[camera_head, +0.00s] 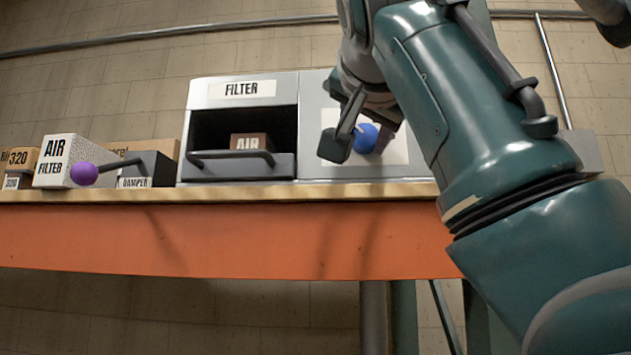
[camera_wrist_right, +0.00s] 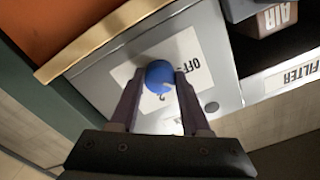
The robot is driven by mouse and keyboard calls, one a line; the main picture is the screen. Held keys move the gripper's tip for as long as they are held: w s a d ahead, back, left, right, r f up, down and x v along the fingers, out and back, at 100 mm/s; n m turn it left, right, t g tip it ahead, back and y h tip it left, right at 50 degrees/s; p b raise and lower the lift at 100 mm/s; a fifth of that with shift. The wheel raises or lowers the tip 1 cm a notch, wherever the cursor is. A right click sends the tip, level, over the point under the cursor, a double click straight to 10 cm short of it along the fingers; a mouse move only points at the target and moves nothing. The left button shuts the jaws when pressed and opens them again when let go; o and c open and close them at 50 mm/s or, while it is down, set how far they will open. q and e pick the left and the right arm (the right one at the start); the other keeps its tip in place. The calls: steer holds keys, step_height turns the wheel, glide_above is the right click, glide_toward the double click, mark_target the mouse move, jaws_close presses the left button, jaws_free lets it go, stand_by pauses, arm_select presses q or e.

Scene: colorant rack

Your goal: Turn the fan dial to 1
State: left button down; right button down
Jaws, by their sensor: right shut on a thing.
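The fan dial is a blue round knob (camera_head: 367,137) on a white label plate (camera_head: 398,153) on the front of the grey cabinet. My right gripper (camera_head: 362,140) has one finger on each side of the knob and is shut on it. In the right wrist view the knob (camera_wrist_right: 159,74) sits between the two fingertips (camera_wrist_right: 162,76). The label there shows "OFF" and what looks like a "2", upside down or tilted. A pale mark shows on the knob, but its exact setting cannot be told. The fingers cover part of the label. My left gripper is not in view.
Left of the dial panel is an open filter compartment (camera_head: 241,89) with a handled drawer front and a brown box (camera_head: 250,141). A purple ball-ended lever (camera_head: 84,173), an air filter box (camera_head: 55,160) and other boxes stand further left on the orange-edged shelf (camera_head: 200,235).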

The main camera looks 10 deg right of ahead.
steer(key=shift+m+b, duration=0.65)
steer(key=shift+m, duration=0.85)
steer(key=shift+r, duration=0.1)
steer(key=shift+c, duration=1.8)
jaws_free()
